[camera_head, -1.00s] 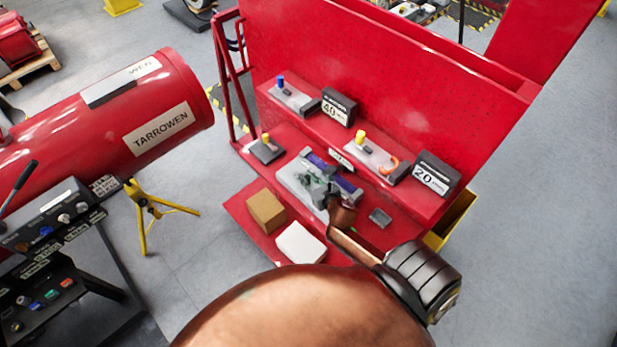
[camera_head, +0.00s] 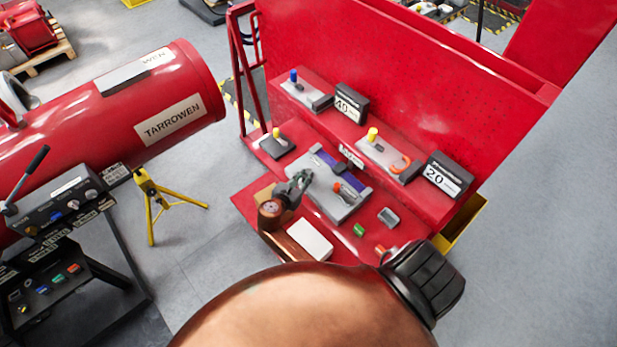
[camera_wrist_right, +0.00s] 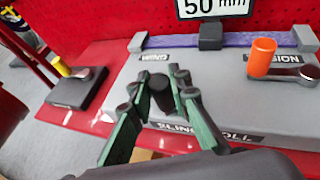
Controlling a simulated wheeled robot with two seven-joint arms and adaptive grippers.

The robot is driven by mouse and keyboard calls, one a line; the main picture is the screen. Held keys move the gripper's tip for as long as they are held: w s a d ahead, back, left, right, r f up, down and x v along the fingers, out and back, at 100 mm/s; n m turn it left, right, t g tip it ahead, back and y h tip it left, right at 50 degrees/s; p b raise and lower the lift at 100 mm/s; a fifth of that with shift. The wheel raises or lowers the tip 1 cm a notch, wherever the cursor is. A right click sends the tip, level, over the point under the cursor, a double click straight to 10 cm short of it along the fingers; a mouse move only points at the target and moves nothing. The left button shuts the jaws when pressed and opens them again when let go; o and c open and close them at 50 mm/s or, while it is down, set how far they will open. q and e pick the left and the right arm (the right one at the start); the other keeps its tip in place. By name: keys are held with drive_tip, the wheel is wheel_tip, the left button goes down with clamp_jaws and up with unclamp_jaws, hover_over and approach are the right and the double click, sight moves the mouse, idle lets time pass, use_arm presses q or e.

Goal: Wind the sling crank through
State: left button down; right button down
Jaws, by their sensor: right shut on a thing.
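The sling roll station is a grey block (camera_head: 325,208) with a purple-blue roll (camera_head: 341,171) along its back. In the right wrist view it carries labels reading WIND, TENSION and SLING ROLL, with the purple roll (camera_wrist_right: 235,39) behind. My right gripper (camera_head: 304,177) is over the block's left part. In the wrist view its green-sided fingers (camera_wrist_right: 163,85) are shut on a dark crank knob (camera_wrist_right: 161,96) in front of the WIND label. The crank's arm is hidden beneath the fingers. An orange knob (camera_wrist_right: 262,56) stands on the tension lever at the right. My left gripper is not in view.
A white box (camera_head: 310,239) and a partly hidden brown box are on the lower shelf. A green piece (camera_head: 359,230) and a grey piece (camera_head: 389,217) lie right of the block. A yellow-knobbed unit (camera_head: 277,145) stands left. The red back panel (camera_head: 390,80) rises behind.

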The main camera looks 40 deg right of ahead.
drive_tip(key=shift+w+a+m+g+h+b, duration=0.35)
drive_tip(key=shift+w+m+g+h+b, duration=0.15)
drive_tip(key=shift+m+g, duration=0.45)
drive_tip(key=shift+w+a+f+m+g+b, duration=0.1)
drive_tip(key=shift+w+m+g+b, duration=0.1)
drive_tip(key=shift+m+g+b, duration=0.3)
drive_tip(key=shift+w+a+f+m+g+b, duration=0.1)
drive_tip(key=shift+w+m+g+b, duration=0.2)
drive_tip(key=shift+g, duration=0.35)
drive_tip(key=m+g+b, duration=0.2)
drive_tip(key=b, duration=0.1)
drive_tip(key=w+m+g+b, duration=0.1)
drive_tip(key=m+g+b, duration=0.1)
drive_tip(key=w+m+g+b, duration=0.1)
drive_tip(key=m+g+b, duration=0.1)
drive_tip(key=b, duration=0.1)
drive_tip(key=shift+g+b, duration=0.35)
drive_tip(key=shift+g, duration=0.05)
drive_tip(key=shift+w+d+m+g+y+b, duration=0.15)
drive_tip(key=shift+w+m+g+y+b, duration=0.4)
drive_tip(key=shift+m+g+b, duration=0.5)
drive_tip(key=shift+s+b, duration=0.1)
drive_tip(key=shift+b, duration=0.2)
drive_tip(key=shift+y, duration=0.25)
drive_tip(key=c, duration=1.9)
unclamp_jaws()
drive_tip(key=shift+r, duration=0.1)
drive_tip(key=shift+o, duration=0.7)
